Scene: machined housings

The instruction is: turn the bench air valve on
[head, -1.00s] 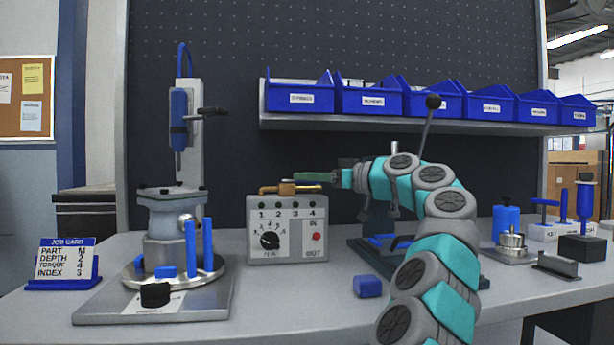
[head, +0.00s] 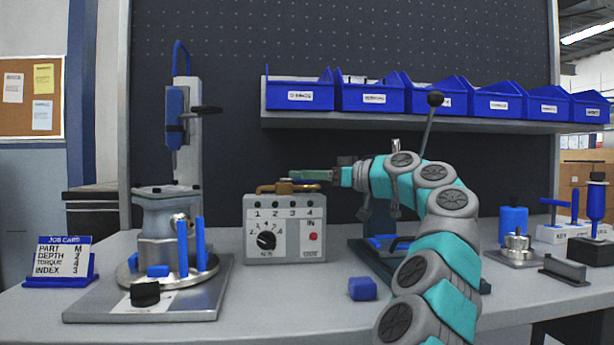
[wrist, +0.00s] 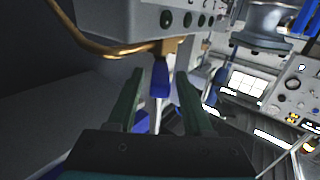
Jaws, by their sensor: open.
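The air valve is a brass fitting and pipe (head: 274,189) on top of the grey control box (head: 285,228). In the wrist view the brass pipe (wrist: 95,45) runs to a fitting with a blue handle (wrist: 160,78). My gripper (head: 300,177) is level with the top of the box, its green fingers at the valve. In the wrist view my gripper (wrist: 159,72) is open, with a finger on either side of the blue handle and gaps showing. In the head view the fingers partly cover the handle.
A press fixture (head: 167,240) stands left of the box, a job card (head: 62,258) further left. A small blue block (head: 362,289) lies in front. Blue bins (head: 372,98) line the shelf above. A black-knobbed lever (head: 435,100) rises behind my arm.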

